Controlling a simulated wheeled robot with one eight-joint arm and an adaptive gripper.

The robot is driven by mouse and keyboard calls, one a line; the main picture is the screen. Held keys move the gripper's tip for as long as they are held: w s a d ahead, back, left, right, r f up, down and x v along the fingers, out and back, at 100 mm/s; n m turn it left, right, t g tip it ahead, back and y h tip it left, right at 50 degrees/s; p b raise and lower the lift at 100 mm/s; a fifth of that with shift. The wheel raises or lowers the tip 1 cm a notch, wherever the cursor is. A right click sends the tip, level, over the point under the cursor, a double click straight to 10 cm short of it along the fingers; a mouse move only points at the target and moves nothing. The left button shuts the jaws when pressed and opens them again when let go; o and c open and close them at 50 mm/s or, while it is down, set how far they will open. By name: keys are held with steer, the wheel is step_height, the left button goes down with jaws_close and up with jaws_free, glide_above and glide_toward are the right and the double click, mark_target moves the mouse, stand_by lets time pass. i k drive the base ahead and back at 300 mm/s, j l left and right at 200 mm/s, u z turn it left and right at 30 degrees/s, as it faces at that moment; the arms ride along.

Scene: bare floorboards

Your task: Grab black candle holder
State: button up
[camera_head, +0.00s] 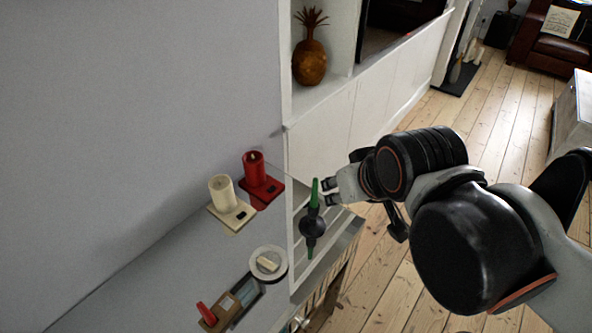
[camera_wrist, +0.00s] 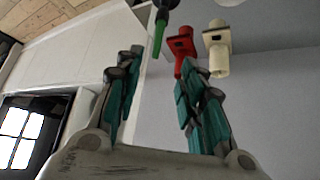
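The black candle holder (camera_head: 312,226) stands near the right edge of the grey top with a slim green candle (camera_head: 315,193) upright in it. A second green strip shows below it; I cannot tell if this is a reflection. In the wrist view the dark holder (camera_wrist: 166,4) is cut by the top edge, with the green candle (camera_wrist: 158,38) beyond my fingertips. My gripper (camera_head: 328,191) is just right of the candle in the head view. Its fingers are apart, with nothing held between them in the wrist view (camera_wrist: 160,62).
A round white dish (camera_head: 268,264) and a brown box with a red piece (camera_head: 220,311) lie nearer. A white shelf wall (camera_head: 350,120) stands behind; floorboards are open right.

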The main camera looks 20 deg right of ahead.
mark_target(312, 224)
steer(key=k, duration=1.1)
steer(key=j+z, duration=0.05)
